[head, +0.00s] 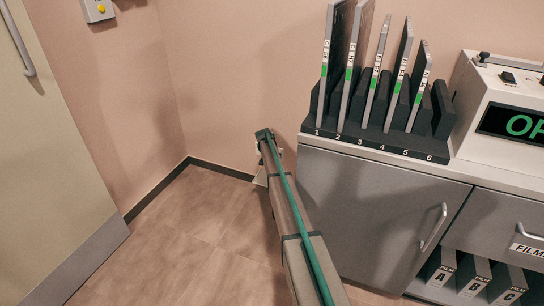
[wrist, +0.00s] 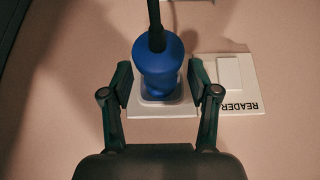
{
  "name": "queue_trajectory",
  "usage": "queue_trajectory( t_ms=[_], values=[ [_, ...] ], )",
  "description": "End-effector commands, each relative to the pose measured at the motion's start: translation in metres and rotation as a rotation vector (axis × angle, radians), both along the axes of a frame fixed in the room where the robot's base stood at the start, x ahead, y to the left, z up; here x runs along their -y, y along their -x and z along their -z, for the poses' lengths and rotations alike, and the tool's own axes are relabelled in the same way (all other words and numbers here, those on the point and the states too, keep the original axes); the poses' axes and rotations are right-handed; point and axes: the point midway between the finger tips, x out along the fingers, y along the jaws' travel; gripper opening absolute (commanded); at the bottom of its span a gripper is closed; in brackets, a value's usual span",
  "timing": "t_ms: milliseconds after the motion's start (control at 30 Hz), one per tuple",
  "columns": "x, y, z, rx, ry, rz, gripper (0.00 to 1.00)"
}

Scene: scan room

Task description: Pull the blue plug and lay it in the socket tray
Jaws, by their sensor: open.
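The blue plug (wrist: 158,65) sits in a pale socket plate (wrist: 150,108) on the pink wall in the wrist view, with a dark cord running from its top. My gripper (wrist: 162,85) is open, with one finger on each side of the plug. Small gaps seem to show between the fingers and the plug; whether either finger touches it is hard to tell. In the head view the plug is hidden around the end of my arm. I cannot make out a socket tray in either view.
A white switch plate (wrist: 228,82) marked READER is right of the plug. In the head view, a grey cabinet (head: 375,210) stands right of my arm, carrying a numbered rack (head: 375,146) of panels and a white console (head: 508,98). Open floor (head: 175,235) lies to the left.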

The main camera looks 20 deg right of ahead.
Motion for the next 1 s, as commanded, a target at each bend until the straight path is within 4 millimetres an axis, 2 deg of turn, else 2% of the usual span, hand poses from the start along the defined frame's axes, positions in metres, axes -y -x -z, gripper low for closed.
queue_trajectory(
  t_ms=[233, 500, 600, 1000],
  values=[
    [0.0003, 0.0000, 0.0001, 0.000, 0.000, 0.000, 0.59],
    [0.0002, -0.0001, 0.0000, 0.000, 0.000, 0.000, 0.14],
    [0.0004, -0.0002, -0.0001, 0.001, 0.001, 0.000, 0.00],
    [-0.0040, 0.0040, -0.0004, 0.001, 0.001, 0.000, 0.00]
  ],
)
